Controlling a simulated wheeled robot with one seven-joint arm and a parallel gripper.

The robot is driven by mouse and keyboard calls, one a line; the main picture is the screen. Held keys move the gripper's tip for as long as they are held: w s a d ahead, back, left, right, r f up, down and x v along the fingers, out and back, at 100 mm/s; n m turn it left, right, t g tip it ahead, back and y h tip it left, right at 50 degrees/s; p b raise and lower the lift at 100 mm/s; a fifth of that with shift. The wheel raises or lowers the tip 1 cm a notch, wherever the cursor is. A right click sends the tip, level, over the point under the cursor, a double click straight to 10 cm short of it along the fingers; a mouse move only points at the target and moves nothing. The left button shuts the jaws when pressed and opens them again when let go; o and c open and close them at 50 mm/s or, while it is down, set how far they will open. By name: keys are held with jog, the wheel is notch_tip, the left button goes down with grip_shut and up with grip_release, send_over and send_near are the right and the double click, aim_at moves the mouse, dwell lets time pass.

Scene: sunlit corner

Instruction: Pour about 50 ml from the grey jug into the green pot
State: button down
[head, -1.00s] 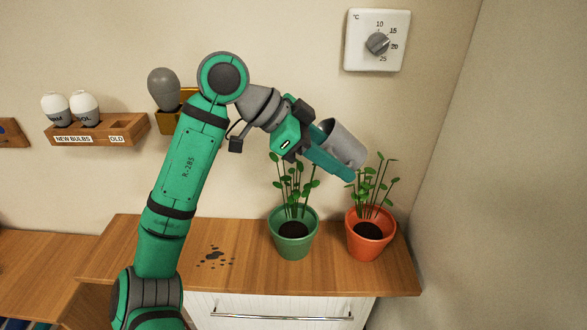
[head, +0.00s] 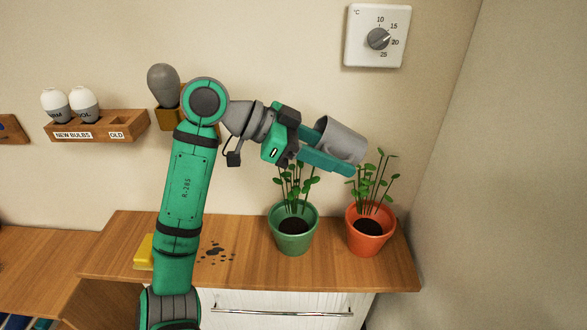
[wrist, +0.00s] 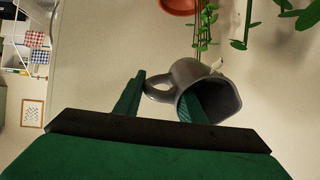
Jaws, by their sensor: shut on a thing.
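The grey jug (head: 343,142) is held in the air, tilted, above and between the two plants in the head view. In the wrist view the jug (wrist: 183,76) shows its handle between my fingers and its dark mouth, with one finger overlapping the mouth. My gripper (head: 328,158) is shut on the jug; its fingertips also show in the wrist view (wrist: 163,92). The green pot (head: 292,237) stands upright on the wooden counter, with soil and a leafy plant, below and left of the jug. No stream of liquid is visible, and the jug's contents are hidden.
An orange pot (head: 370,235) with a plant stands right of the green pot, close to the jug's underside. Dark spots (head: 215,252) mark the counter (head: 335,268). A yellow block (head: 144,252) lies at left. A wall dial (head: 377,37) and bulb rack (head: 98,127) are behind.

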jog(key=shift+a+f+h+p, duration=0.15)
jog(key=shift+f+h+p, duration=0.3)
jog(key=shift+h+p, duration=0.75)
dwell(0.7)
jog(key=shift+r+y+p, duration=0.35)
jog(key=shift+r+y, duration=0.05)
jog(key=shift+y, duration=0.7)
jog(key=shift+r+y+b, duration=0.4)
jog(key=shift+y+b, duration=0.1)
jog(key=shift+y, duration=0.3)
jog(key=shift+d+f+y+b, duration=0.2)
jog(key=shift+f+y+b, duration=0.15)
jog(key=shift+y, duration=0.55)
jog(key=shift+d+r+y, duration=0.2)
jog(key=shift+y, duration=0.4)
